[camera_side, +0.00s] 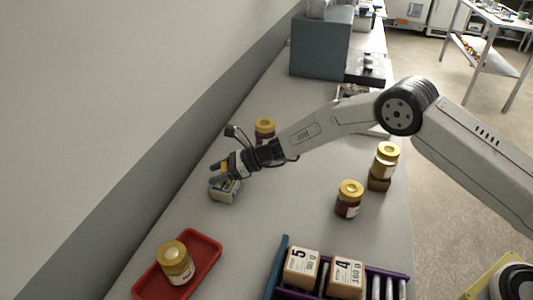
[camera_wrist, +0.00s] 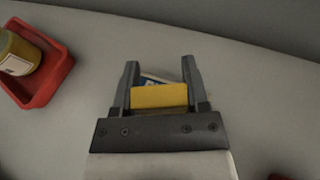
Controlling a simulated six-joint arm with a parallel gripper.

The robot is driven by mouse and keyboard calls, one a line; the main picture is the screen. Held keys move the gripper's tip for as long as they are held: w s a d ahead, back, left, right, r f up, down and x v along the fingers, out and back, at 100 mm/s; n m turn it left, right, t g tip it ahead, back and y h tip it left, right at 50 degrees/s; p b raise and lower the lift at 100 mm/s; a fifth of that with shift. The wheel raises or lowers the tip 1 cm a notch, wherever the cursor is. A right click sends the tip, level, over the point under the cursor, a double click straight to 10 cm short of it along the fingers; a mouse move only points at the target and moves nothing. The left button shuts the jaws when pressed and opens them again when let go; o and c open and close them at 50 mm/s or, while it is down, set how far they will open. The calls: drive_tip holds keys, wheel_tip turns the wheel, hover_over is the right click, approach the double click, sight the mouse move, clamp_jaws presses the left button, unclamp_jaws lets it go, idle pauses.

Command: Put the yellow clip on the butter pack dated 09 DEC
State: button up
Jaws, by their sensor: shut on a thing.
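My gripper (camera_wrist: 160,82) is shut on the yellow clip (camera_wrist: 159,96), which lies between its two fingers in the wrist view. In the side view my gripper (camera_side: 222,172) is low over the left part of the table, with a bit of the clip (camera_side: 225,167) showing.
A red tray (camera_side: 207,243) with a yellow-lidded jar (camera_side: 175,263) stands at the front left. Another jar (camera_side: 265,130) stands behind my gripper, and more jars (camera_side: 349,199) are at the right. A purple-framed roller rack holds boxes (camera_side: 301,267) at the front. The table's middle is clear.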

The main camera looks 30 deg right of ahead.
drive_tip(key=shift+f, duration=0.1)
drive_tip(key=o, duration=1.2)
drive_tip(key=shift+s+d+r, duration=0.15)
drive_tip(key=shift+d+r, duration=0.2)
drive_tip(key=shift+d, duration=0.1)
drive_tip(key=v, duration=1.1)
drive_tip(key=shift+s+f, duration=0.1)
